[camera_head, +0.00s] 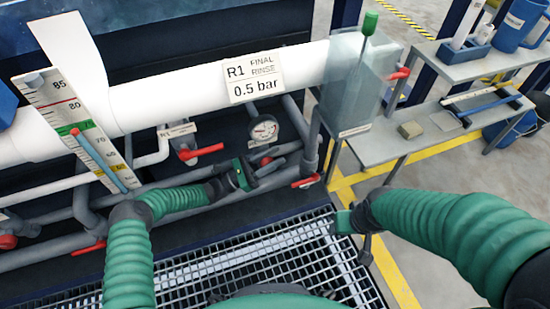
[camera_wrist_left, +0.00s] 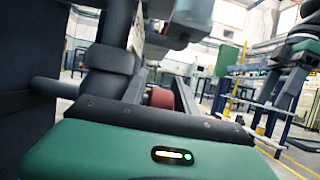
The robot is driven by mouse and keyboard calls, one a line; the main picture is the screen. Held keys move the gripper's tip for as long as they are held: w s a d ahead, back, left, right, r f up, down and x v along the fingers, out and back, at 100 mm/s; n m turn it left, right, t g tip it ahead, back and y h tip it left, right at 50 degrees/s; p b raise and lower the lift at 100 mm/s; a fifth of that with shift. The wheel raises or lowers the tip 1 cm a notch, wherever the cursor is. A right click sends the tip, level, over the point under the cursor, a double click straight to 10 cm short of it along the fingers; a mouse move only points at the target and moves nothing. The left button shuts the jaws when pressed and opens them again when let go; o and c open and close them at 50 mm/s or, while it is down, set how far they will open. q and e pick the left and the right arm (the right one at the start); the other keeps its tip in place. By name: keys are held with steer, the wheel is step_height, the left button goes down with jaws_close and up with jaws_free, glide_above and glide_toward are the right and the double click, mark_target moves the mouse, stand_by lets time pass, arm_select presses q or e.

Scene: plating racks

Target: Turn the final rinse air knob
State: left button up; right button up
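The final rinse label plate (camera_head: 254,78) reads "R1 FINAL RINSE 0.5 bar" on the thick white pipe. Below it is a round pressure gauge (camera_head: 263,129). A small red knob (camera_head: 265,161) shows just under the gauge, partly hidden by my left gripper (camera_head: 258,171). In the left wrist view a red round knob (camera_wrist_left: 160,97) lies ahead between the two dark fingers of my left gripper (camera_wrist_left: 162,92). The fingers stand apart; whether they touch the knob I cannot tell. My right gripper (camera_head: 343,221) is low over the grating's right edge, away from the pipes, its fingers unclear.
Red lever handles (camera_head: 202,150) and (camera_head: 306,181) stick out near my left gripper. A graduated scale board (camera_head: 75,125) stands left. A clear box (camera_head: 352,85) with a green-topped rod is right of the label. A metal bench (camera_head: 400,150) stands at right. Grating (camera_head: 250,260) lies below.

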arm_select(q)
steer(key=shift+w+d+r, duration=0.1)
steer(key=shift+d+r, duration=0.1)
steer(key=shift+d, duration=0.25)
steer(key=shift+a, duration=0.1)
steer(key=shift+c, duration=1.2)
jaws_close()
steer(key=shift+f+h+b, duration=0.25)
steer(key=shift+h+b, duration=0.05)
steer(key=shift+b, duration=0.6)
steer(key=shift+a+r, duration=0.15)
steer(key=shift+r, duration=0.25)
steer(key=shift+o, duration=1.2)
jaws_free()
